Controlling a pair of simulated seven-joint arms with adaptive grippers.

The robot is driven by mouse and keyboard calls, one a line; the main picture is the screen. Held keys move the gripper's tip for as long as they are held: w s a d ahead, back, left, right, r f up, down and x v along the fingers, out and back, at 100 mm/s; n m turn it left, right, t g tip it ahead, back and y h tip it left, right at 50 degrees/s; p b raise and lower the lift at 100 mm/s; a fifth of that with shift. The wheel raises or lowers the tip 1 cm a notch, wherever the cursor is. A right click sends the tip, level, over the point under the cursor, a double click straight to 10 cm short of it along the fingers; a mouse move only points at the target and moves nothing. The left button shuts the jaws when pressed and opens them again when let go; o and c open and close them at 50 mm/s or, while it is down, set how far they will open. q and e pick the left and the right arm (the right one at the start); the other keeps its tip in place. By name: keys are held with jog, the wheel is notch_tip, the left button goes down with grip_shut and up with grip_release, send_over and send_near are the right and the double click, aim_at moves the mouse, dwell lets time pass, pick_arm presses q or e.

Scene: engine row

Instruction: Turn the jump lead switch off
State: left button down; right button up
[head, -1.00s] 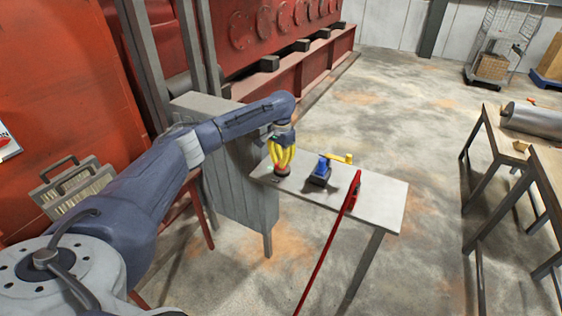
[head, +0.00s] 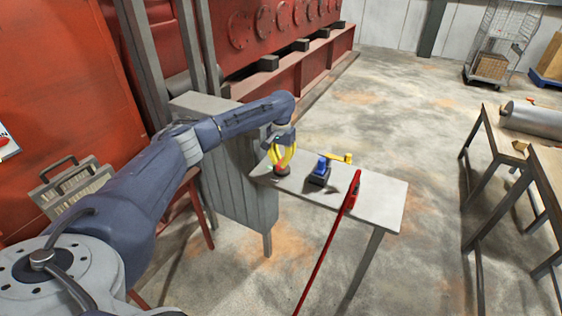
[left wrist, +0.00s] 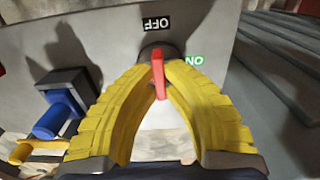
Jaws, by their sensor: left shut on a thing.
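The jump lead switch has a red handle (left wrist: 158,74) on a dark round base, on the pale table. A black OFF label (left wrist: 156,24) lies beyond it, and a green ON label (left wrist: 194,61) lies to its right. In the left wrist view the handle's upper end lies on the OFF side; its exact setting is hard to tell. My left gripper (left wrist: 160,68) has its yellow fingers closed on the red handle from both sides. In the head view the left gripper (head: 281,165) reaches down onto the switch (head: 281,171) at the table's left end.
A blue-handled device (head: 320,171) with a dark base and a yellow piece (head: 341,157) stand right of the switch. A long red bar (head: 335,228) leans at the table's (head: 383,202) front edge. A grey cabinet (head: 240,190) stands left of the table.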

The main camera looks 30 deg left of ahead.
aim_at(281, 160)
pick_arm(q)
jog(key=c, duration=1.5)
grip_release()
jog(key=shift+r, duration=6)
